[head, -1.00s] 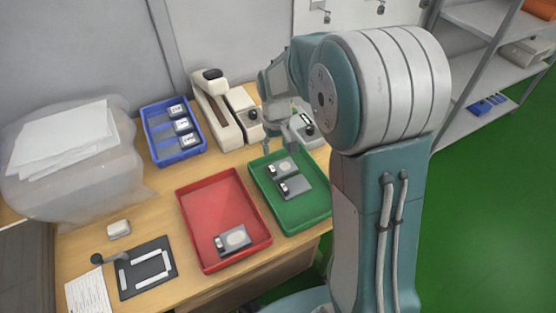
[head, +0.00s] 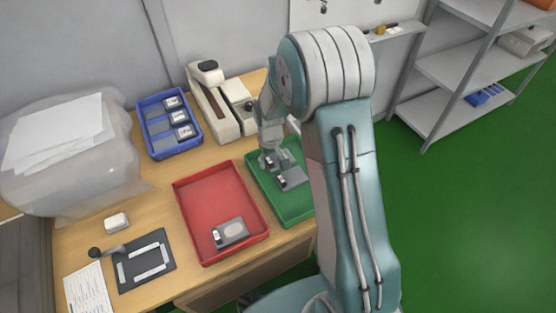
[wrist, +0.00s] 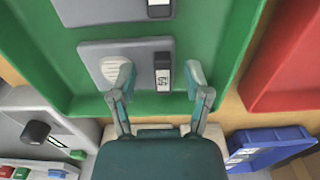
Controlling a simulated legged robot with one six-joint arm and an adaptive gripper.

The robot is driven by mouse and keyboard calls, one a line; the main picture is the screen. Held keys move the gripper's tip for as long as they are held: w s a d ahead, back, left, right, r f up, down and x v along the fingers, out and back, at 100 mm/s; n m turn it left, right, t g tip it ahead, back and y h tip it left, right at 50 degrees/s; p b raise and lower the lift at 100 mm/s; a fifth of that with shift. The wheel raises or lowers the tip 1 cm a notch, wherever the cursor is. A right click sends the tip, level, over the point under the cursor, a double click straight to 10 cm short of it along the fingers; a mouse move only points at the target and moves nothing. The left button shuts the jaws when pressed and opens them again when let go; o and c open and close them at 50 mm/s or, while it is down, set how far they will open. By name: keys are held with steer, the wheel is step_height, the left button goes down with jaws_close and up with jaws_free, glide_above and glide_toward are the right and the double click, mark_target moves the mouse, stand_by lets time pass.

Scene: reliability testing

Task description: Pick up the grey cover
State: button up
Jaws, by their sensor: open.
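The green tray (head: 297,208) holds two flat grey covers, each with a black-and-white label. In the wrist view, the nearer grey cover (wrist: 140,56) has a pale oval patch and a label, and lies flat. Another grey cover (wrist: 105,10) is cut off by the top edge of that view. The head view shows one grey cover (head: 290,178) beside my gripper (head: 270,160), which partly hides the other. In the wrist view my gripper (wrist: 161,78) is open and empty, its left finger over the oval and its right finger past the cover's right edge. Contact cannot be told.
A red tray (head: 188,205) with one similar grey piece stands left of the green tray. A blue bin (head: 152,125) holds several labelled pieces. A beige machine (head: 212,100) stands behind. A small white block (head: 116,222) and a dark plate (head: 128,283) lie at the front left.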

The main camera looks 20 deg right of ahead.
steer(key=shift+a+f, duration=0.2)
steer(key=shift+a, duration=0.05)
steer(key=shift+d, duration=0.15)
jaws_close()
